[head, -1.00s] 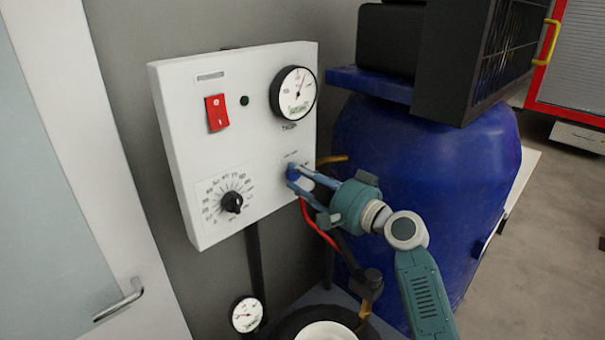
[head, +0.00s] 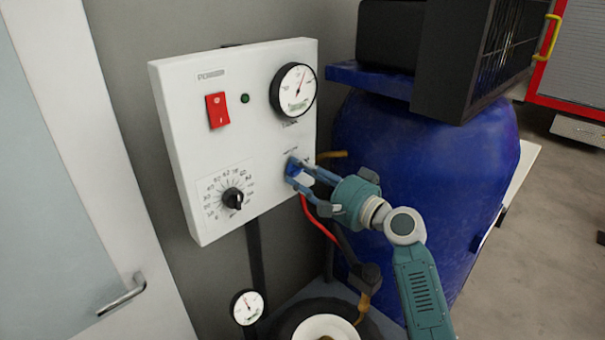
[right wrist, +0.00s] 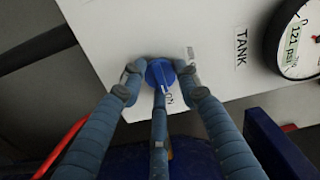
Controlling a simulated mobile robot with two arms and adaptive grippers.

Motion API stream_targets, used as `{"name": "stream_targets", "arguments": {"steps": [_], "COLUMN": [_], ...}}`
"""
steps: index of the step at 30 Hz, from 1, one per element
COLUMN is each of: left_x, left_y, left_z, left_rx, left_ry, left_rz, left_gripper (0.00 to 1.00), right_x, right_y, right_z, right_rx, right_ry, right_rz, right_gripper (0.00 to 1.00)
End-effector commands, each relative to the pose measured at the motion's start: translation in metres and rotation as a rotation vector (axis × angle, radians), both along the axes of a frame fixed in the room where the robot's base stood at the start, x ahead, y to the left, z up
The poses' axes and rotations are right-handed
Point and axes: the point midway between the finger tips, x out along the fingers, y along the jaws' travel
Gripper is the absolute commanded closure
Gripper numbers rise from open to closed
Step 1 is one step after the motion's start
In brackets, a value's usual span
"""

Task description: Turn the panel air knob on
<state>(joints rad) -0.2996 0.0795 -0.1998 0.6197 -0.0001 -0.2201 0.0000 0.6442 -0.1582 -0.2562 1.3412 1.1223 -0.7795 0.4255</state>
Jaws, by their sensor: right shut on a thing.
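The panel air knob (head: 291,167) is a small blue knob low on the right side of the white control panel (head: 240,135). My right gripper (head: 297,173) is shut on it, with its fingers reaching in from the lower right. In the right wrist view the blue knob (right wrist: 160,73) sits between the fingertips of the gripper (right wrist: 158,85). An "ON" mark shows on the panel beside it, partly hidden by the fingers. My left gripper is not in view.
The panel also bears a red switch (head: 217,110), a green light (head: 245,98), a round gauge (head: 294,90) and a black dial (head: 233,198). A large blue tank (head: 425,190) stands close on the right. A red hose (head: 318,222) hangs below the gripper.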

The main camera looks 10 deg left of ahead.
Motion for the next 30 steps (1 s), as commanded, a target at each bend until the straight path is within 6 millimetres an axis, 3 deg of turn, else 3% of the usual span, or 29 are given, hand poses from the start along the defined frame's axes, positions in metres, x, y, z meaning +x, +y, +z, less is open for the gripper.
{"name": "stream_targets", "arguments": {"steps": [1,3,14,30], "left_x": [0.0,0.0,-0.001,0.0], "left_y": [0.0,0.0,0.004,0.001], "left_z": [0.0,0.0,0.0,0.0], "left_rx": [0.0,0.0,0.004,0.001], "left_ry": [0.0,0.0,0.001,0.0], "left_rz": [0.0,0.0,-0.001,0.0], "left_gripper": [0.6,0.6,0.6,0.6], "right_x": [-0.001,-0.001,-0.002,-0.057], "right_y": [0.001,0.001,-0.004,-0.086], "right_z": [-0.004,-0.004,-0.002,-0.003], "right_rx": [-0.004,-0.003,-0.002,-0.003], "right_ry": [0.006,0.006,0.001,0.003], "right_rz": [0.004,0.004,0.001,0.0], "right_gripper": [0.62,0.49,0.49,0.49]}}
